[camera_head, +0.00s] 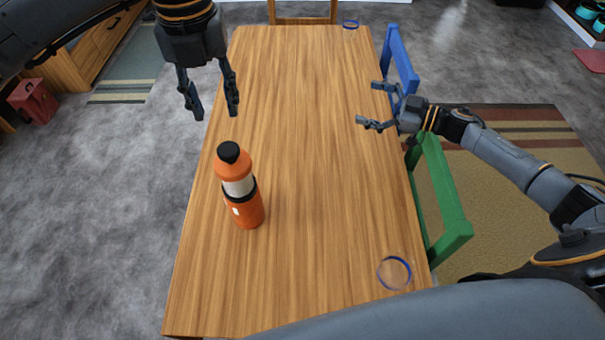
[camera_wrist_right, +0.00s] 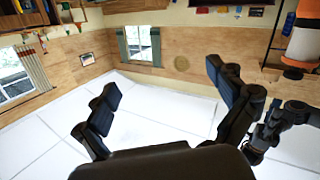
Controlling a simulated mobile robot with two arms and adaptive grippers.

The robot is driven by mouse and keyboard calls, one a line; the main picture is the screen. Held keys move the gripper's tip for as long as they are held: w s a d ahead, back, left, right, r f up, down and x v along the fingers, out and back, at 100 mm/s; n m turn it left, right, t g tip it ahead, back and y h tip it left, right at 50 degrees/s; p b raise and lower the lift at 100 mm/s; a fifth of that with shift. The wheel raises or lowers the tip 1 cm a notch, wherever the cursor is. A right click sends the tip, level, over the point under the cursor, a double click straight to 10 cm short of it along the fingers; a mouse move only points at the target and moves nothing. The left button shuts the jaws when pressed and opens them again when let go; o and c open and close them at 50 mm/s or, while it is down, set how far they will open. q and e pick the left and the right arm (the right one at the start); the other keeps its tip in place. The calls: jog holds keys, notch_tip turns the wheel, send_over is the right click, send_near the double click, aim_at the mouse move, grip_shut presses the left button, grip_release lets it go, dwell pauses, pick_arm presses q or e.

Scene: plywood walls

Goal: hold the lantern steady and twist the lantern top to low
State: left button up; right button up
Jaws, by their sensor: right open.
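The lantern (camera_head: 243,205) is orange with a pale middle band, a black ring and a black top (camera_head: 229,152). It stands upright near the table's left edge. In the right wrist view an orange and white part of it (camera_wrist_right: 303,42) shows at the upper right edge. My left gripper (camera_head: 212,108) points down, fingers apart and empty, above and beyond the lantern near the table's left edge. My right gripper (camera_head: 368,104) is open and empty over the table's right edge, well apart from the lantern.
The long wooden table (camera_head: 310,170) is mostly clear. A clear, blue-rimmed round item (camera_head: 394,273) sits at the near right, and a similar one (camera_head: 351,24) at the far right. A green chair (camera_head: 445,200) and a blue chair (camera_head: 402,62) stand along the right side.

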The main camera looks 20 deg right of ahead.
jog(key=s+a+f+n+g+y, duration=0.25)
jog(key=s+a, duration=0.25)
jog(key=a, duration=0.5)
jog(key=n+g+y, duration=0.2)
jog(key=g+y, duration=0.2)
jog(key=g, duration=0.3)
send_near(238, 186)
jog(key=w+d+f, duration=0.3)
jog(key=f, duration=0.2)
jog(key=a, duration=0.4)
jog(key=w+a, duration=0.1)
jog(key=a, duration=0.8)
jog(key=shift+w+r, duration=0.15)
jog(key=shift+w, duration=0.2)
jog(key=c, duration=1.6)
pick_arm(q)
jog(key=shift+o, duration=1.1)
pick_arm(e)
jog(key=shift+c, duration=0.6)
pick_arm(q)
jog(key=o, duration=0.3)
jog(key=shift+f, duration=0.35)
jog(key=o, duration=0.5)
notch_tip(238, 186, down, 6)
jog(key=shift+w+r, duration=0.1)
jog(key=shift+w, duration=0.05)
notch_tip(238, 186, down, 12)
jog(key=shift+f, duration=0.2)
